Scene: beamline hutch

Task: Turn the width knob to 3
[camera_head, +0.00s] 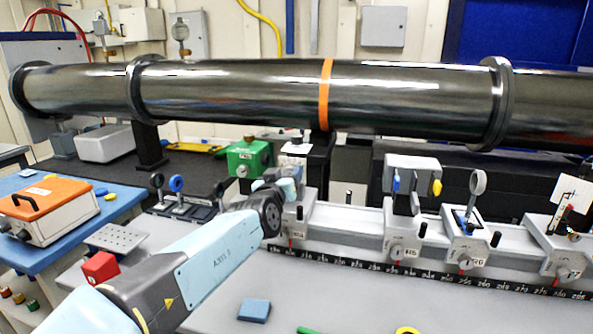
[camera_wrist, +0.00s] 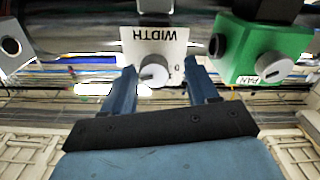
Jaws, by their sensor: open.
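The width knob (camera_wrist: 154,72) is a round grey dial on a white plate (camera_wrist: 178,44) lettered WIDTH, upside down in the wrist view. A pale pointer mark shows on the dial, but I cannot read any scale numbers. My gripper (camera_wrist: 159,72) is open, with one blue finger on either side of the knob in the picture. I see no contact, and the gap in depth is unclear. In the head view my gripper (camera_head: 284,183) is partly hidden by my arm, below a small white box (camera_head: 296,148); the knob itself cannot be made out there.
A green box (camera_head: 248,157) stands close beside the white one; its own grey knob (camera_wrist: 273,67) shows in the wrist view. A long dark beam pipe (camera_head: 230,95) runs above. A rail (camera_head: 370,258) with several mounted holders lies at right. A blue block (camera_head: 254,310) lies in front.

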